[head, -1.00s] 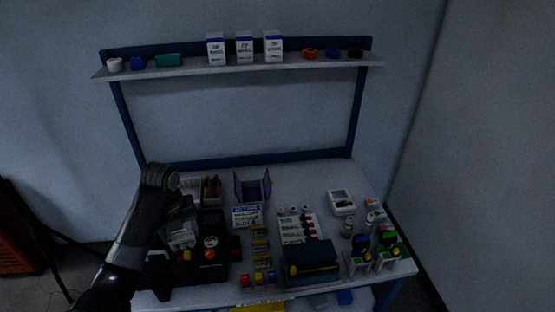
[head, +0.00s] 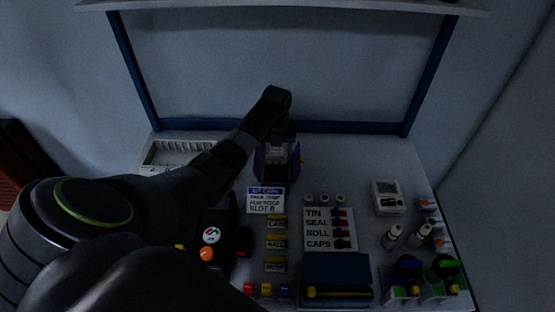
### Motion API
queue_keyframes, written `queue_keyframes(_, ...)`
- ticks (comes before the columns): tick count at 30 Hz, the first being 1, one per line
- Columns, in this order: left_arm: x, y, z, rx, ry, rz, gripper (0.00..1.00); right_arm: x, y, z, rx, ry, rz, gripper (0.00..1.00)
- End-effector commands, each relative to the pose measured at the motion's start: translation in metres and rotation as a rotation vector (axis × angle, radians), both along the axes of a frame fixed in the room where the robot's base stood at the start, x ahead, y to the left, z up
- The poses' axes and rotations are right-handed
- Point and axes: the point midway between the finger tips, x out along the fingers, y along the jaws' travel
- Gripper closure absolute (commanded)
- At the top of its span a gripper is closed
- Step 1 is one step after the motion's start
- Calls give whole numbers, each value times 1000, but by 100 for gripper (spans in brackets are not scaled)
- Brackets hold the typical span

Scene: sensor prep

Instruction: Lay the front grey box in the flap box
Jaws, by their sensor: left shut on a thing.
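The flap box (head: 264,172) is a dark purple open box with raised flaps, at the back middle of the table behind a white label card. My left arm reaches across from the left, and my left gripper (head: 284,146) is above the flap box opening, pointing down. It is shut on a small grey piece, which looks like the grey box; the gripper and flaps hide most of it. I cannot tell whether it touches the box's inside. My right gripper is not in view.
A label card (head: 265,200) stands before the flap box. A white tray (head: 178,153) is at the back left, partly behind my arm. A list card (head: 318,230), a dark blue case (head: 336,272) and a white meter (head: 387,197) lie to the right. The back right is clear.

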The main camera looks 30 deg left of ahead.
Motion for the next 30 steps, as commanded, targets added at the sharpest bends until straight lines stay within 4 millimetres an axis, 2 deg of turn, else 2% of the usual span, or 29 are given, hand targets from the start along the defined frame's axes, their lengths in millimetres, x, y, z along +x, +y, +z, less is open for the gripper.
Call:
queue_keyframes(1, 3, 2, -9, 1, 0, 1, 57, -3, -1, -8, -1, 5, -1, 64)
queue_keyframes(7, 5, 5, -22, 2, -2, -1, 57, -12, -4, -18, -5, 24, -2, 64)
queue_keyframes(10, 5, 5, -31, 2, -2, -1, 57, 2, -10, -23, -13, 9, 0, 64)
queue_keyframes(15, 5, 5, -45, 3, -2, 0, 57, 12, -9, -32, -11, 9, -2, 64)
queue_keyframes(30, 5, 5, -50, 3, -1, 0, 57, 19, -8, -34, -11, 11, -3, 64)
